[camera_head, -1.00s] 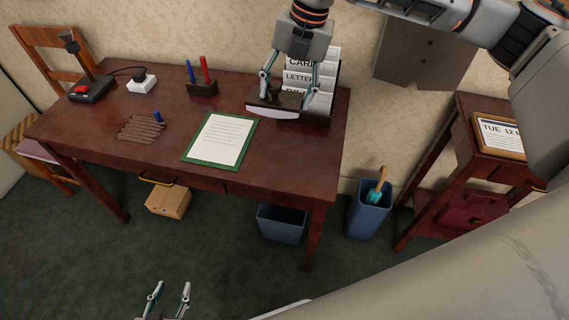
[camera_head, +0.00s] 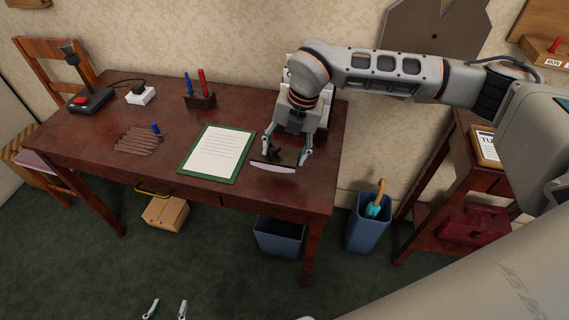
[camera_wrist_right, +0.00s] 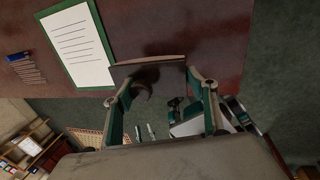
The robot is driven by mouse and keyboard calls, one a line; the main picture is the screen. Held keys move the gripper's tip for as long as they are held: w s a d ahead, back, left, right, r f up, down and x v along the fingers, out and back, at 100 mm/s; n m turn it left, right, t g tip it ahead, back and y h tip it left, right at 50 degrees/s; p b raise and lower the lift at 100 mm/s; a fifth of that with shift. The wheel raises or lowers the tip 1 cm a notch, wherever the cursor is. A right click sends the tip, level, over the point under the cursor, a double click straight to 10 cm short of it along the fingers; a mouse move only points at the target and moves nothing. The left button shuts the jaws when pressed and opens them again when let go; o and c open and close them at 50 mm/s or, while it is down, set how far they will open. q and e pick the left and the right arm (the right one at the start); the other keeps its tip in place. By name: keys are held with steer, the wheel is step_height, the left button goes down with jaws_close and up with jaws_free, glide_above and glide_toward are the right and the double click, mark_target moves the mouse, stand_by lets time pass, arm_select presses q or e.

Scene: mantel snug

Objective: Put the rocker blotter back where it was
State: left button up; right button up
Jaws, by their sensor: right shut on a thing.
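The rocker blotter, with a dark top and a pale curved underside (camera_head: 272,167), is in my right gripper (camera_head: 286,156). It is over the right part of the desk, just right of the green-edged pad with a white sheet (camera_head: 217,153). In the right wrist view the blotter (camera_wrist_right: 150,72) sits between the two fingers, with the pad at upper left. I cannot tell whether its underside touches the desk. My left gripper (camera_head: 166,309) is open and empty at the bottom edge of the head view, low in front of the desk.
The letter rack (camera_head: 322,112) is mostly hidden behind my right arm. A pen stand (camera_head: 201,100), a row of thin brown sticks (camera_head: 138,141) and a joystick (camera_head: 89,98) stand further left. Blue bins (camera_head: 279,236) are on the floor. The desk's front right corner is clear.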

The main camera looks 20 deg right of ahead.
mark_target(287, 158)
steer(key=x, duration=0.3)
steer(key=d+x, duration=0.1)
steer(key=x, duration=0.1)
steer(key=shift+s+f, duration=0.1)
steer(key=shift+s, duration=0.15)
steer(key=shift+f, duration=0.1)
steer(key=o, duration=1.1)
steer(key=v, duration=1.1)
steer(key=shift+s+d+r, duration=0.1)
steer(key=shift+r, duration=0.5)
